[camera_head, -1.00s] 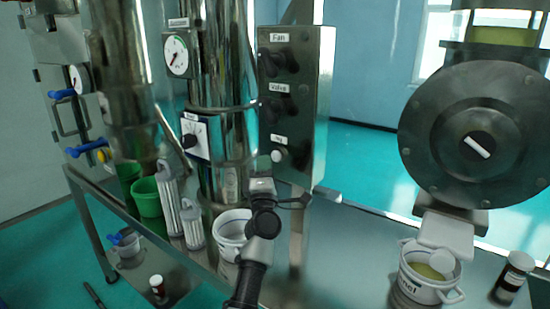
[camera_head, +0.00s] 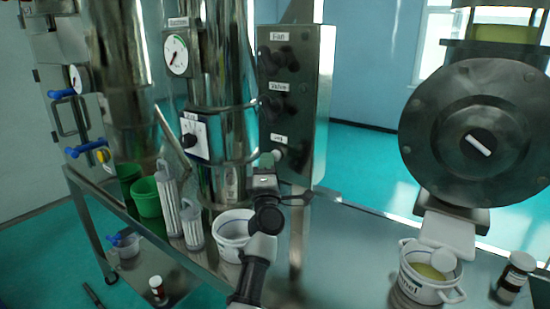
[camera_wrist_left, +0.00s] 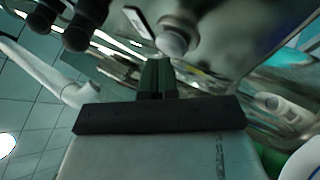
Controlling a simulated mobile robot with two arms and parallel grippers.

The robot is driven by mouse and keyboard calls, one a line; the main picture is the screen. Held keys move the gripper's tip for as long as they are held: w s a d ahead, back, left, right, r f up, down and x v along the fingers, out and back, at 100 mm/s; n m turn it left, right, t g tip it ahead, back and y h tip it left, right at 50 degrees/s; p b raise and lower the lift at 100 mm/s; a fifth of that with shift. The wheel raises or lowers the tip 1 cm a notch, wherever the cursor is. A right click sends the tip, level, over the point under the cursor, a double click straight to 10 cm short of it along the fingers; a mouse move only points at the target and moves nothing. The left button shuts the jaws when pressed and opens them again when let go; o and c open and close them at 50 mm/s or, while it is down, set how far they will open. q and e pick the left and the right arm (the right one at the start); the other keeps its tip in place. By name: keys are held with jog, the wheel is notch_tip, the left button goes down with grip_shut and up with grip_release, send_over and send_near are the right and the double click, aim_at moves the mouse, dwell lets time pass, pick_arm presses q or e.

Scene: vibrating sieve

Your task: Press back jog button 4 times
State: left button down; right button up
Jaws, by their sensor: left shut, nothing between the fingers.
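The jog button (camera_head: 279,154) is a pale round knob under the lowest label on the steel control box (camera_head: 308,120). In the head view it is partly hidden by the tips of my left gripper (camera_head: 268,160). The gripper is shut and empty, just in front of and slightly left of the button. In the left wrist view the button (camera_wrist_left: 173,40) stands above and a little right of the shut fingertips (camera_wrist_left: 157,62). A small gap seems to lie between them, but I cannot tell the exact depth. My right gripper is not in view.
Dark Fan and Valve knobs (camera_head: 272,105) sit above the button. A large round sieve head (camera_head: 480,100) is at right.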

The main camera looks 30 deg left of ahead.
pick_arm(q)
jog(key=shift+w, duration=0.25)
jog(key=shift+s, duration=0.1)
dwell(0.6)
jog(key=shift+s+p, duration=0.35)
jog(key=shift+s, duration=0.45)
jog(key=s, duration=0.1)
jog(key=s+p, duration=0.1)
jog(key=s, duration=0.1)
jog(key=s+p, duration=0.1)
jog(key=s, duration=0.1)
jog(key=shift+a, duration=0.25)
dwell(0.5)
